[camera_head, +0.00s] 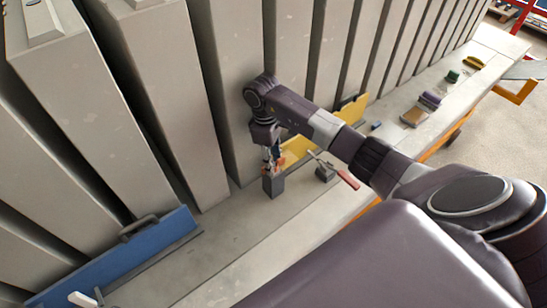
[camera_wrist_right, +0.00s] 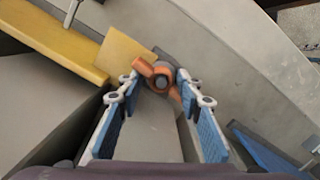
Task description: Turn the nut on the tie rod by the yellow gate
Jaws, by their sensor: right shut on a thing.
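The copper-coloured winged nut (camera_wrist_right: 144,68) sits around the grey end of the tie rod (camera_wrist_right: 160,82) in the right wrist view. My right gripper (camera_wrist_right: 157,84) has its fingertips on either side of the nut and is shut on it. In the head view my right gripper (camera_head: 271,160) points down above a dark grey block (camera_head: 274,187), and the nut is mostly hidden by its fingers. The yellow gate (camera_head: 299,147) stands just right of it, partly hidden by my arm; it also shows in the wrist view (camera_wrist_right: 50,45). My left gripper is not in view.
A red-handled lever (camera_head: 348,179) sticks out right of the gripper over a small dark block. A blue gate (camera_head: 160,238) with a handle stands at lower left. Tall grey panels (camera_head: 160,100) line the back. Small items, including a purple one (camera_head: 430,99), lie farther right.

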